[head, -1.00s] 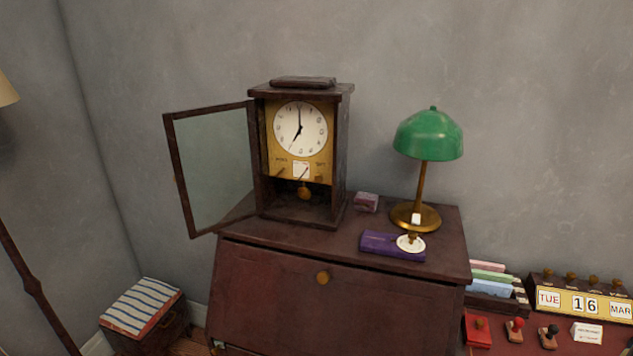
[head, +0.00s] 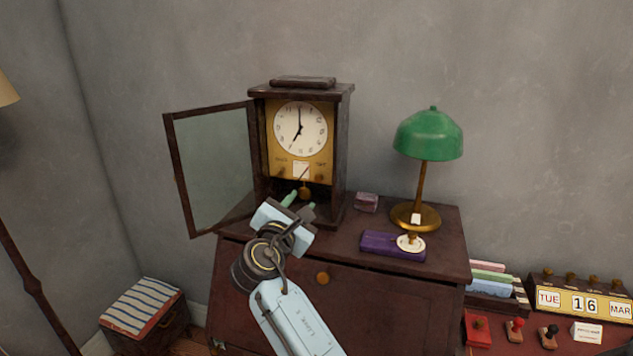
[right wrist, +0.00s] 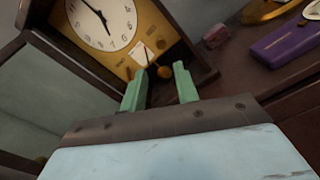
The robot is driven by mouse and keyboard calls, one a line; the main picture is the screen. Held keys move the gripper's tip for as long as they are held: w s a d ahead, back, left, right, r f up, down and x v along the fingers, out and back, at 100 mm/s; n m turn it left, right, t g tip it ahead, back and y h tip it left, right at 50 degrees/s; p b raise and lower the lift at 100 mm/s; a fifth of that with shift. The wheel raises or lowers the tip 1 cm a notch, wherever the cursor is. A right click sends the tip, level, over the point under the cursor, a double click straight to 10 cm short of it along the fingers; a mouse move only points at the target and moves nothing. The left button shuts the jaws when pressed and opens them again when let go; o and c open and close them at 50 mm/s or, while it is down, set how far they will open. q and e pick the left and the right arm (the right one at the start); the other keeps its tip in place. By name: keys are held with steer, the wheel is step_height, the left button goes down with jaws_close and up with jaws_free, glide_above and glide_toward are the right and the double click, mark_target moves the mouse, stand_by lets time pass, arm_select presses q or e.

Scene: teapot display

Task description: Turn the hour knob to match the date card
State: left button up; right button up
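The dark wooden clock (head: 340,150) stands on the cabinet with its glass door (head: 212,165) swung open to the left. Its white dial (head: 300,128) has one hand straight up and one near seven. Below it, the brass plate (head: 270,150) bears a small white card (head: 301,169) with a dark pointer and small knobs at either side, including a right knob (head: 320,178); their labels are too small to read. My right gripper (head: 299,203) is in front of the clock's lower opening, fingers apart and empty. The right wrist view shows both green fingertips (right wrist: 159,80) below the plate. My left gripper is out of view.
A pendulum bob (head: 305,193) hangs under the plate. A green lamp (head: 428,135), a purple case (head: 380,243) and a small box (head: 366,202) stand right of the clock. A calendar block (head: 585,302) reads TUE 16 MAR, with a small white card (head: 587,333) before it.

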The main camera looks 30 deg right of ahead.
mark_target(318, 179)
steer(key=x, duration=1.2)
steer(key=shift+d, duration=0.2)
jaws_close()
